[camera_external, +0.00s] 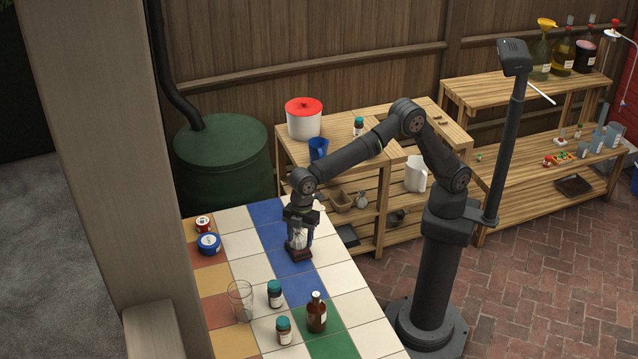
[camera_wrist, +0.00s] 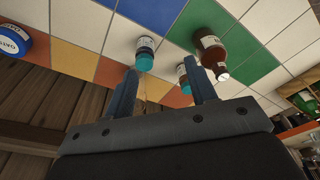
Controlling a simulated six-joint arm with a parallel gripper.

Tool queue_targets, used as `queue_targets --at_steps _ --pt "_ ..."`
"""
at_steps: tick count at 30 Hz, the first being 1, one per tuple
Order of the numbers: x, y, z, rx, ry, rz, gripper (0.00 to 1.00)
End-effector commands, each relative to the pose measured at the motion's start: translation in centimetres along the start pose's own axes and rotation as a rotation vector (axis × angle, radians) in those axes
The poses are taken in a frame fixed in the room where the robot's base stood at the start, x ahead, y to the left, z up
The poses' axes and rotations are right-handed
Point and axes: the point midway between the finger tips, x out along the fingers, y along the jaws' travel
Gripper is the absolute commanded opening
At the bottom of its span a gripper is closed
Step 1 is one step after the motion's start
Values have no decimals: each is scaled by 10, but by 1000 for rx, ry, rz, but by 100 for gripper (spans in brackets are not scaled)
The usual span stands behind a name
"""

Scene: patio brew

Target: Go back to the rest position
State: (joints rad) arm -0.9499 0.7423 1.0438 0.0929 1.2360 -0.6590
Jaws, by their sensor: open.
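My gripper (camera_external: 300,232) hangs over the tiled table (camera_external: 345,278) at the end of my bent arm. In the wrist view my gripper (camera_wrist: 163,82) has its two fingers apart, with nothing held between them. A small whitish object with a dark reddish base (camera_external: 300,254) shows right at my gripper in the external view. I cannot tell whether the fingers touch it. Past the fingertips, the wrist view shows jars with teal lids (camera_wrist: 145,52) and a brown bottle (camera_wrist: 210,46).
On the table stand a clear glass (camera_external: 240,301), teal-lidded jars (camera_external: 275,294), a brown bottle (camera_external: 316,314), a blue tin (camera_external: 208,245) and a small red-lidded tin (camera_external: 203,224). Behind are a wooden shelf with a red-lidded pot (camera_external: 304,120), a blue mug (camera_external: 318,149) and a white pitcher (camera_external: 415,174).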

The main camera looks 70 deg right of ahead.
Motion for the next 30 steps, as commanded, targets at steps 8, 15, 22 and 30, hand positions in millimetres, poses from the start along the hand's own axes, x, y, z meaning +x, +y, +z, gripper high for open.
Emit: queue_targets --at_steps 8,15,22,30 --pt "2 45 37 -11 0 -3 51" --pt "52 42 42 -14 -2 -5 51" --pt "85 42 47 -14 0 -3 51" --pt "98 42 49 -14 0 -3 51"
